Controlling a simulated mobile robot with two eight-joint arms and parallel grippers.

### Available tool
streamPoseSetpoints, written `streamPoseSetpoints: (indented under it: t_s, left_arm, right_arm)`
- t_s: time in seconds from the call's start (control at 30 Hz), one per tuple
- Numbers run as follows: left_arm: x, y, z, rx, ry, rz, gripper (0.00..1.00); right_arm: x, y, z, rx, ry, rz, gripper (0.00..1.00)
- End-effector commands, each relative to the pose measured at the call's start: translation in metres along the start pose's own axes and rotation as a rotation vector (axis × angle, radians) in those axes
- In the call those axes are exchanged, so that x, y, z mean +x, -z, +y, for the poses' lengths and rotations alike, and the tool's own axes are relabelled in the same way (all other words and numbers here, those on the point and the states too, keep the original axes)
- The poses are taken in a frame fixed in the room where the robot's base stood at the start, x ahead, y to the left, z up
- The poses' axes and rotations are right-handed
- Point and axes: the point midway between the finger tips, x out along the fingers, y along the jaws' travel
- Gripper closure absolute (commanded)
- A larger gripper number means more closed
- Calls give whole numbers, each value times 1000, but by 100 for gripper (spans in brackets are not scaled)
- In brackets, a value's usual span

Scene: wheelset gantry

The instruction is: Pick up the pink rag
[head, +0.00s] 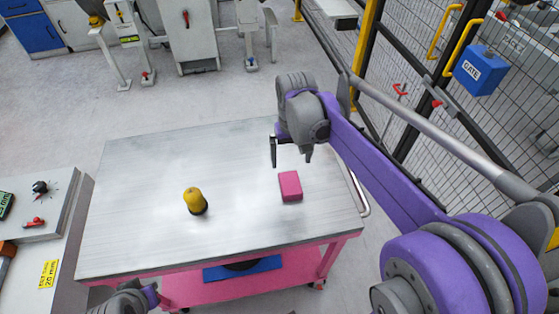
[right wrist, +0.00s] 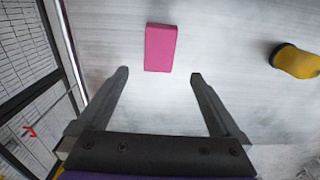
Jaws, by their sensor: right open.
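The pink rag (head: 290,186) is a small folded block lying flat on the metal table top (head: 140,215), right of its middle. My right gripper (head: 291,158) is above the table, a little behind the rag in the head view. Its fingers are apart with nothing between them. In the right wrist view, the rag (right wrist: 160,47) lies just beyond the open fingertips (right wrist: 160,74), roughly centred between them and not touching. Part of my left arm shows at the bottom left of the head view, but its fingers are not visible.
A yellow-and-black object (head: 194,201) stands left of the rag; it also shows in the right wrist view (right wrist: 296,62). The table around the rag is clear. A control panel (head: 45,215) is at the left, and a mesh fence with a blue gate box (head: 481,70) at the right.

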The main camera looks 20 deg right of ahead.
Motion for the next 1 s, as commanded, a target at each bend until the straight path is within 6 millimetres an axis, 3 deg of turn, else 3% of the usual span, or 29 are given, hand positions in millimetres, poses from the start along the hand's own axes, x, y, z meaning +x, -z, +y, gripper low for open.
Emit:
streamPoseSetpoints:
  t_s: [0.13,0.4,0.57,0.83,1.0]
  left_arm:
    - [1,-2,0,0,0,-1,100]
    - [4,-5,0,0,0,-4,100]
    - [4,-5,0,0,0,-4,100]
    - [4,-4,0,0,0,-3,100]
    - [4,-5,0,0,0,-4,100]
  right_arm:
    - [7,4,1,6,-1,-11,0]
    - [48,3,1,6,-1,-12,0]
    - [59,2,1,6,-1,-11,0]
    - [96,-3,1,5,-1,-11,0]
    - [108,-4,1,5,-1,-10,0]
